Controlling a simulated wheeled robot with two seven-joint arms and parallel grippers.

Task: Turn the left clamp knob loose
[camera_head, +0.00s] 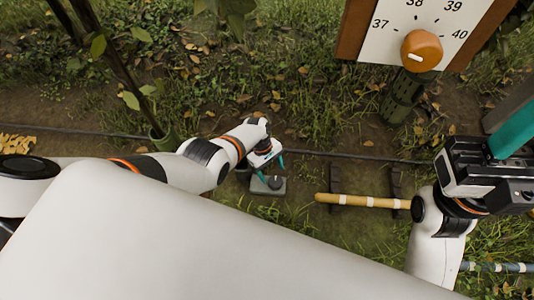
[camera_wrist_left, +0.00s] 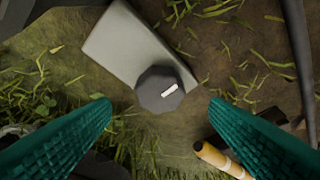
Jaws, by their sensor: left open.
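A dark grey faceted knob (camera_wrist_left: 155,92) with a white mark sits on the end of a light grey block (camera_wrist_left: 125,42) close to the ground. In the head view the knob (camera_head: 274,183) shows small on its block (camera_head: 262,188), just below my left gripper (camera_head: 269,172). My left gripper is open, and its teal fingers (camera_wrist_left: 160,104) stand on either side of the knob in the wrist view, apart from it. My right gripper (camera_head: 512,140) is at the right edge, with only part of a teal finger showing; its opening is cut off.
A wooden rod with white bands (camera_head: 345,200) lies right of the block, also in the wrist view (camera_wrist_left: 218,158). A numbered dial board (camera_head: 385,42) with an orange knob (camera_head: 421,50) stands at the upper right. A dark cable (camera_head: 330,153) crosses the grassy ground.

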